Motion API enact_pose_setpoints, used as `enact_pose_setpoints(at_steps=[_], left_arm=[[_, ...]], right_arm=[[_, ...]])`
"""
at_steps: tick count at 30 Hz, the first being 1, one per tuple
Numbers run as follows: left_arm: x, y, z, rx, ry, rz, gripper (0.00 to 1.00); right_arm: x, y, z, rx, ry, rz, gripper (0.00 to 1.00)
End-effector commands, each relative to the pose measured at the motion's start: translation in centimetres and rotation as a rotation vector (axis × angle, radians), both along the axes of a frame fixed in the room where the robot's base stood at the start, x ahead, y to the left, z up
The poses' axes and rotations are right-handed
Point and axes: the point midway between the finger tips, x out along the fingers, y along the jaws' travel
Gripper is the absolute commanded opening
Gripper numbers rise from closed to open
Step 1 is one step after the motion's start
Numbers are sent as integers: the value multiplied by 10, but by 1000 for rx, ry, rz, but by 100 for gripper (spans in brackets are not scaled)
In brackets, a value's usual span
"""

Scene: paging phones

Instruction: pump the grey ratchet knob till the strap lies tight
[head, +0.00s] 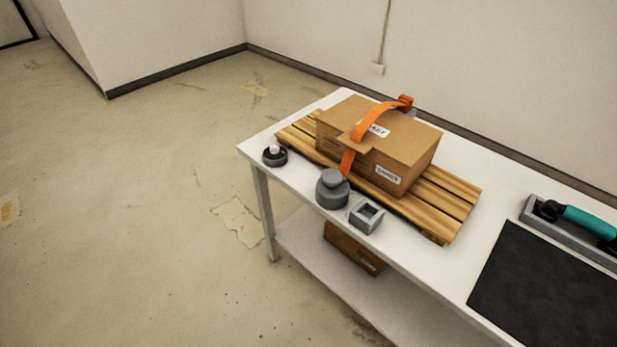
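A grey ratchet knob (333,180) sits on a round grey base at the front edge of the white table. An orange strap (375,118) runs up from behind the knob and over a cardboard box (405,142). The strap arches above the top of the box at the far side, with a gap under it, so it looks slack there. The box stands on a slatted wooden pallet (455,195). Neither of my grippers is in the head view.
A black mat (545,285) and a teal-handled tool (588,221) lie at right. Another box (352,248) is on the lower shelf.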

Motion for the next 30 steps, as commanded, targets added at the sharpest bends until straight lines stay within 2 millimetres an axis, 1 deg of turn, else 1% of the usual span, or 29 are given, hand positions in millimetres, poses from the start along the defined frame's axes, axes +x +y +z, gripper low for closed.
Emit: enact_pose_setpoints(at_steps=[4, 13, 14, 30], left_arm=[[0, 0, 0, 0, 0, 0, 33], [0, 0, 0, 0, 1, 0, 33], [0, 0, 0, 0, 1, 0, 33], [-1, 0, 0, 0, 1, 0, 33]], right_arm=[[0, 0, 0, 0, 0, 0, 40], [0, 0, 0, 0, 0, 0, 1], [0, 0, 0, 0, 0, 0, 0], [0, 0, 0, 0, 1, 0, 0]])
